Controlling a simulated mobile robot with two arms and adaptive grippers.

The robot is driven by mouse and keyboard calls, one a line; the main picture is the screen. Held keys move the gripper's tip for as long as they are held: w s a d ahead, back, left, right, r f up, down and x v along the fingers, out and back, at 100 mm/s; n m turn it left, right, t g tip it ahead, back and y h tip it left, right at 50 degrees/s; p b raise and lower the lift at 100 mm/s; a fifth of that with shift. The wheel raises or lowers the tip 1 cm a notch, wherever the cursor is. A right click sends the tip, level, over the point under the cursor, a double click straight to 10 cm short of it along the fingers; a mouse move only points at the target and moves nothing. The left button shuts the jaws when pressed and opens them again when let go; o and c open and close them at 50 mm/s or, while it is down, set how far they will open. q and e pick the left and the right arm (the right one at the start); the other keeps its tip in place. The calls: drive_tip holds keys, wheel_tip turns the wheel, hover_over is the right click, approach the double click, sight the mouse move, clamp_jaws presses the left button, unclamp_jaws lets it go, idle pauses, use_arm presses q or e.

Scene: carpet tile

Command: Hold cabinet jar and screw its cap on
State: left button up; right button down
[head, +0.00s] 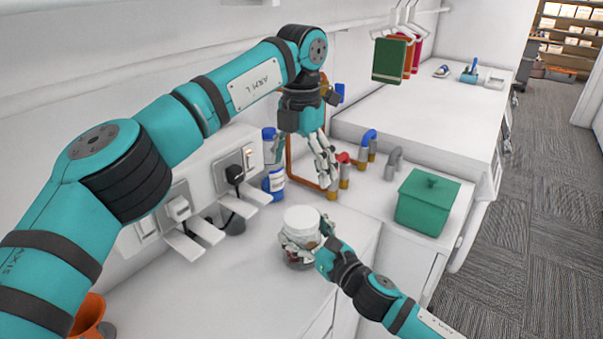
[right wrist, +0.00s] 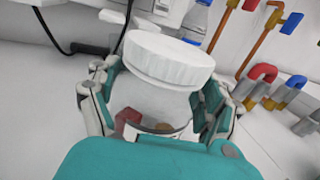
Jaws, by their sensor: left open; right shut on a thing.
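The clear cabinet jar (head: 297,257) is at the front of the white counter, with small reddish and brown contents; it also shows in the right wrist view (right wrist: 160,101). Its white ribbed cap (head: 301,221) sits over the mouth, and in the right wrist view the cap (right wrist: 166,62) looks slightly tilted. I cannot tell whether it is threaded. My right gripper (head: 306,246) is shut around the jar's body, with fingers on both sides below the cap. My left gripper (head: 328,180) is open and empty, pointing down above and behind the cap, apart from it.
Behind the jar stand a blue-capped bottle (head: 274,178) and red and blue taps (head: 343,165). A green lidded box (head: 427,203) is to the right. Wall sockets with plugs and small shelves (head: 238,204) are left. An orange funnel-like thing (head: 88,315) is at lower left.

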unclamp_jaws()
drive_tip(key=v, duration=1.2)
